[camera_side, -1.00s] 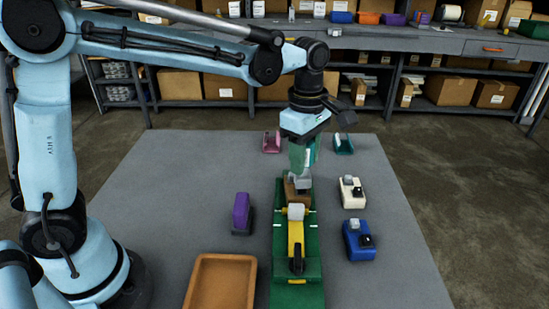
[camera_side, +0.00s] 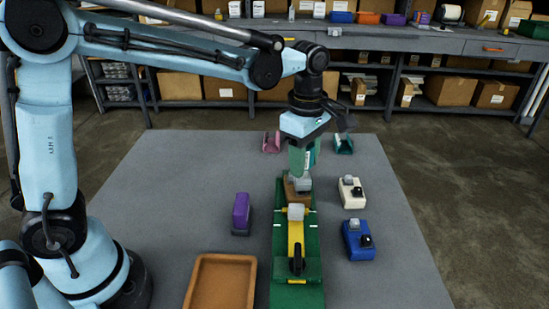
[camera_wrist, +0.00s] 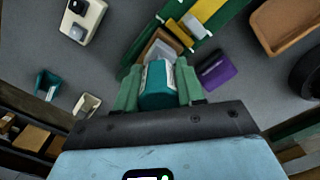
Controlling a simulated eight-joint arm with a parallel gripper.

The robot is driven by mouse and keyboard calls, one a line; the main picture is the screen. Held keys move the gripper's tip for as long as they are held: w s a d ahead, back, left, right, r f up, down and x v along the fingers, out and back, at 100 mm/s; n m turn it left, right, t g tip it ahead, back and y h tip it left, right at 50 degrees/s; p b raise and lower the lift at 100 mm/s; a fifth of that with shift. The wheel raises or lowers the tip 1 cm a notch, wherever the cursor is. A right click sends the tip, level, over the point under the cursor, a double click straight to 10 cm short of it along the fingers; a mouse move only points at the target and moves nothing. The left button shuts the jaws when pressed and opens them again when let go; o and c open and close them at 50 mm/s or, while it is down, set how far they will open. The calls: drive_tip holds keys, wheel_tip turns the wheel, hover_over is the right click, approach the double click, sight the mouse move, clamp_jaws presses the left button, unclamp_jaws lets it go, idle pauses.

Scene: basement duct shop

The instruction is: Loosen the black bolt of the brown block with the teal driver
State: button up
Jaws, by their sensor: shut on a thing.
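My gripper (camera_side: 302,160) is shut on the teal driver (camera_wrist: 157,86), which shows between my green fingers in the wrist view. The driver points down over the brown block (camera_side: 288,192). The brown block sits in the far end of the green fixture (camera_side: 284,240) and also shows in the wrist view (camera_wrist: 150,52). A grey piece (camera_side: 302,184) stands on the block, right under my fingers. The black bolt of the brown block is not visible; my gripper and the driver cover that area. I cannot tell whether the driver's tip touches anything.
A yellow clamp (camera_side: 296,238) with a black handle lies along the fixture. A purple driver (camera_side: 240,208) stands left. White (camera_side: 352,196) and blue (camera_side: 353,245) blocks are right. A brown tray (camera_side: 205,262) is front left. Pink (camera_side: 271,143) and teal (camera_side: 343,146) holders stand behind.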

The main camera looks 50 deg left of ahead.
drive_tip(key=shift+f, duration=0.65)
idle(0.4)
drive_tip(key=shift+n, duration=1.8)
drive_tip(key=shift+n, duration=1.7)
